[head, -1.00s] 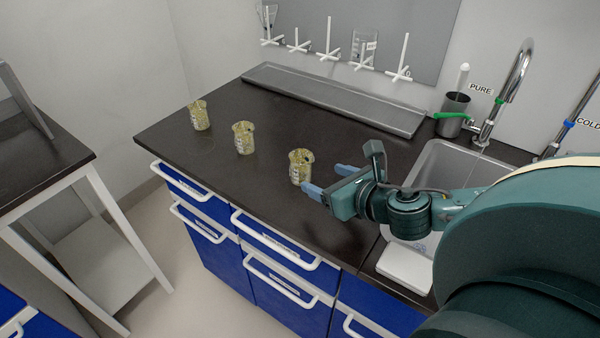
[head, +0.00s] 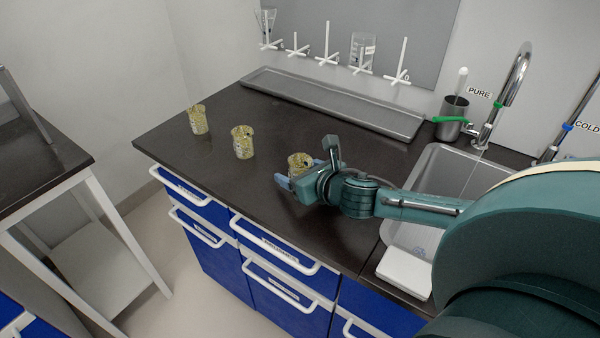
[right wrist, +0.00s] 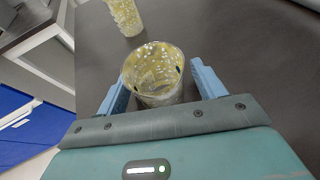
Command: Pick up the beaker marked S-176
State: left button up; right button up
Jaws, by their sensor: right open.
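Three beakers with yellowish speckled contents stand upright in a row on the dark counter (head: 200,165). The nearest beaker (head: 298,160) is partly hidden behind my right gripper (head: 302,178). In the right wrist view this beaker (right wrist: 155,72) is between the two blue fingers of the open right gripper (right wrist: 160,88), with a gap showing on the right side. The middle beaker (head: 243,142) and the far left beaker (head: 198,120) stand apart from it. I cannot read any marking on the beakers. My left gripper is not in view.
A sink (head: 435,185) with a tap (head: 515,80) lies right of the gripper. A long grey tray (head: 330,103) runs along the back of the counter. A drying rack (head: 360,40) hangs on the wall. Counter left of the gripper is clear between beakers.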

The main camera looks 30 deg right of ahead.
jog(key=shift+c, duration=0.4)
jog(key=c, duration=1)
